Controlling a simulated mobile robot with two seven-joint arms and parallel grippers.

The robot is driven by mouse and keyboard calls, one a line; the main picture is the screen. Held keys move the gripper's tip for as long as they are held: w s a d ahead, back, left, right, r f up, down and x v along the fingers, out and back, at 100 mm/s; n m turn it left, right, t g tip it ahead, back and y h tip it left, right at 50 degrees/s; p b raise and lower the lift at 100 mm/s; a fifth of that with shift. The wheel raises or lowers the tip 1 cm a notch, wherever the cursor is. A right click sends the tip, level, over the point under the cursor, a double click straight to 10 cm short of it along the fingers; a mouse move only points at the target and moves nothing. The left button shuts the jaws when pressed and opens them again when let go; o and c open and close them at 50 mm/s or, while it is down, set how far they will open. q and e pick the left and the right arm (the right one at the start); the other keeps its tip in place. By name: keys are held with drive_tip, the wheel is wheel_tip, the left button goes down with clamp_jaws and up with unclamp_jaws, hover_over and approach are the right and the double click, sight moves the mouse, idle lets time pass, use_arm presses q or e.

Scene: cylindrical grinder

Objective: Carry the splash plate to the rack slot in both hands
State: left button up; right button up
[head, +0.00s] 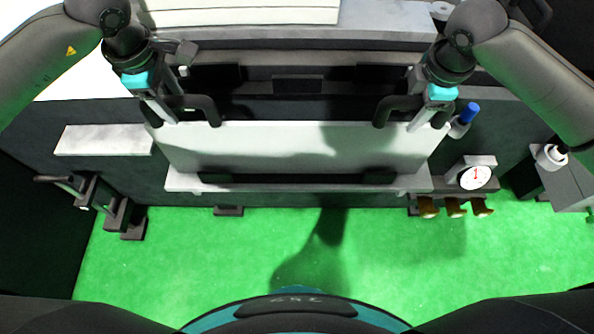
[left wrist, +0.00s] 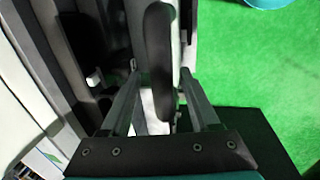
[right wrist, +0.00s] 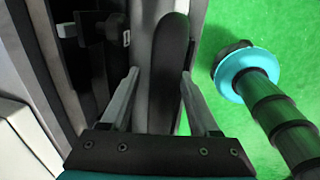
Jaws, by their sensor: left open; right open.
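The splash plate, as I take it, is the wide pale grey panel (head: 290,148) at the centre of the head view. A black handle (head: 205,108) is at its upper left and another black handle (head: 390,108) at its upper right. My left gripper (head: 163,120) is open at the left handle, which lies between its fingers in the left wrist view (left wrist: 158,60). My right gripper (head: 425,125) is open at the right handle, which lies between its fingers in the right wrist view (right wrist: 170,60). I cannot tell which part is the rack slot.
A pale ledge (head: 300,188) runs along the panel's lower edge. A dial gauge (head: 475,177), brass knobs (head: 455,208) and a blue-capped bottle (head: 462,122) stand at right. A pale block (head: 103,140) and dark brackets (head: 90,190) are at left. The green floor (head: 200,260) in front is clear.

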use_arm(q)
wheel_tip(320, 180, up, 12)
drive_tip(key=s, duration=0.2)
drive_tip(key=shift+s, duration=0.15)
use_arm(e)
wheel_tip(320, 180, up, 12)
drive_tip(key=s, duration=0.2)
drive_tip(key=shift+s, duration=0.2)
use_arm(q)
drive_tip(key=shift+f, duration=0.1)
use_arm(e)
drive_tip(key=shift+f, duration=0.15)
